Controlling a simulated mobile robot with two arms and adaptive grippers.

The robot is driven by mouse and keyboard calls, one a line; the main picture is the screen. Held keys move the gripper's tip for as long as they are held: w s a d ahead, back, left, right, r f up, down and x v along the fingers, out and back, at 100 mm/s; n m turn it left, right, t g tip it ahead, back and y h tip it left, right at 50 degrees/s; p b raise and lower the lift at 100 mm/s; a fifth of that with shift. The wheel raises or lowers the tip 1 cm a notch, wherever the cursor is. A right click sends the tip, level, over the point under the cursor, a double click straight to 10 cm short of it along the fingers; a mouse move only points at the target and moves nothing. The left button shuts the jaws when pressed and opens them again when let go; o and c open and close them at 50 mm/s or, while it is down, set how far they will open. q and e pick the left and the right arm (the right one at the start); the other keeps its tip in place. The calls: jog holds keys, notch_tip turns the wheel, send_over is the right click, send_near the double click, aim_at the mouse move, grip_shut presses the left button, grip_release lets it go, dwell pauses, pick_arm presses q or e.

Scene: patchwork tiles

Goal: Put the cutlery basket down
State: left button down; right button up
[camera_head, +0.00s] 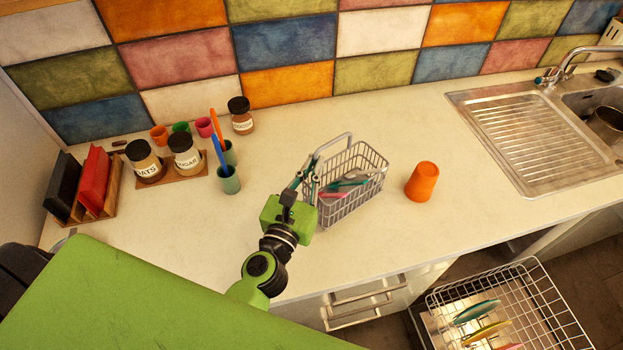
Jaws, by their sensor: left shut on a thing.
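A grey wire cutlery basket (352,187) with a tall loop handle is at the middle of the pale counter (420,240). It holds several pieces of cutlery, some with pink and teal handles. My left gripper (302,182), green with dark fingers, is shut on the basket at its left side, by the handle. The basket looks upright and close to the counter top; whether its bottom touches is hard to tell. My right gripper is not in view.
An orange cup (421,181) stands upside down just right of the basket. Green cups (228,179) with toothbrush-like sticks, jars (184,152) and a rack (92,185) are left. A sink drainer (535,140) is far right. An open dishwasher rack (510,305) is below the counter.

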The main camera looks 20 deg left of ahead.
aim_at(309, 178)
pick_arm(q)
jog(key=shift+w+a+f, duration=0.2)
jog(key=shift+w+f, duration=0.05)
jog(key=shift+f, duration=0.15)
jog(key=f+b, duration=0.3)
jog(key=shift+w+a+f, duration=0.1)
jog(key=shift+w+a, duration=0.1)
jog(key=shift+w, duration=0.05)
jog(key=shift+f+b, duration=0.1)
jog(key=shift+b, duration=0.25)
jog(key=shift+f, duration=0.1)
jog(key=shift+f, duration=0.15)
jog(key=c, duration=2.2)
grip_release()
jog(key=shift+s, duration=0.1)
